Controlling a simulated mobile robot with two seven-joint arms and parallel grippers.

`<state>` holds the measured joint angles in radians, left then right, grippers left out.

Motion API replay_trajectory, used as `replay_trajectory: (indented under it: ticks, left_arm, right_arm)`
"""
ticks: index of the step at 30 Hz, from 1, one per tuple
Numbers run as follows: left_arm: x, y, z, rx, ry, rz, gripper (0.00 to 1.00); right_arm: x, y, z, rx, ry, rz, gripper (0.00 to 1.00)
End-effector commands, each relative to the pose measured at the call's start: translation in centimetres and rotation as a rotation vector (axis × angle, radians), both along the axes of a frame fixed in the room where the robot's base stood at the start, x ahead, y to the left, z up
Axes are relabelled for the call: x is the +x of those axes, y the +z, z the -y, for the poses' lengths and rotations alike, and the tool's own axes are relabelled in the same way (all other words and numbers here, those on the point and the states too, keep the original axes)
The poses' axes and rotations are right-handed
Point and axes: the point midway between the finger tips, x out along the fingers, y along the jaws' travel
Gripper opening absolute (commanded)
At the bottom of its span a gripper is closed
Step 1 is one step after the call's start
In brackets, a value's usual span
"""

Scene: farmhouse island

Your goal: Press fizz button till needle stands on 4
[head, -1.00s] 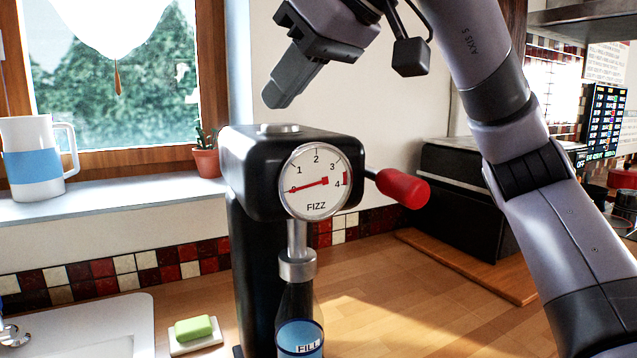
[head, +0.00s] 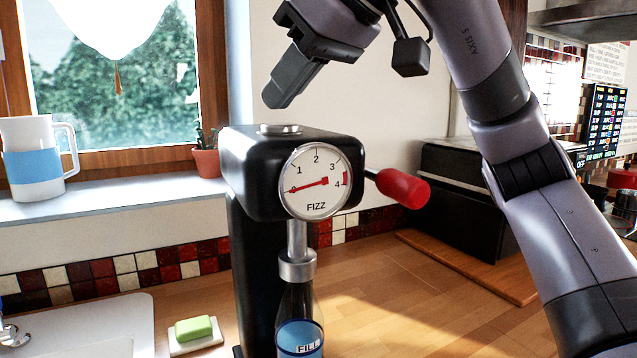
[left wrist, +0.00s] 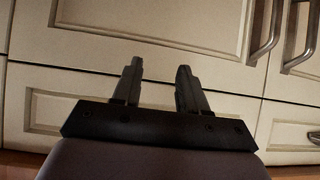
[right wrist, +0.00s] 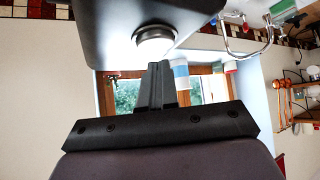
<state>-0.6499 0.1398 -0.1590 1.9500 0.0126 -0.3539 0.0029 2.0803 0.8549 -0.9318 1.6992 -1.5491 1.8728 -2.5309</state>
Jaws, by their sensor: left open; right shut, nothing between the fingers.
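The black fizz machine (head: 262,170) stands on the counter. Its round dial (head: 316,200) is marked FIZZ, and the red needle (head: 308,185) points left, at the 0 mark. The silver button (head: 280,129) is on top of the machine and also shows in the right wrist view (right wrist: 154,40). A bottle (head: 299,310) labelled FILL is under the nozzle. My right gripper (head: 272,102) is shut and empty, with its tips above the button and apart from it. My left gripper (left wrist: 157,68) is open and empty in front of cream cabinet fronts.
A red-knobbed lever (head: 403,188) sticks out on the machine's right. A white and blue jug (head: 32,165) and a potted cactus (head: 206,160) stand on the sill. Green soap (head: 193,328) lies by the sink. A black box (head: 465,195) stands behind, right. The counter right of the bottle is clear.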

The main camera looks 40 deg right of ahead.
Motion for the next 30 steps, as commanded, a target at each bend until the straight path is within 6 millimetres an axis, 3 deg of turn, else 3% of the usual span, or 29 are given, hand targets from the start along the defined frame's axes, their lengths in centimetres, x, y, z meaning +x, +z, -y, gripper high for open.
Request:
replay_trajectory:
  ticks: [16,30]
  left_arm:
    - [0.0,-1.2,0.0,0.0,0.0,0.0,0.43]
    - [0.0,1.2,0.0,0.0,0.0,0.0,0.43]
  right_arm:
    - [0.0,-1.8,0.0,0.0,0.0,-0.001,0.0]
    - [0.0,0.1,0.0,0.0,-0.001,-0.001,0.0]
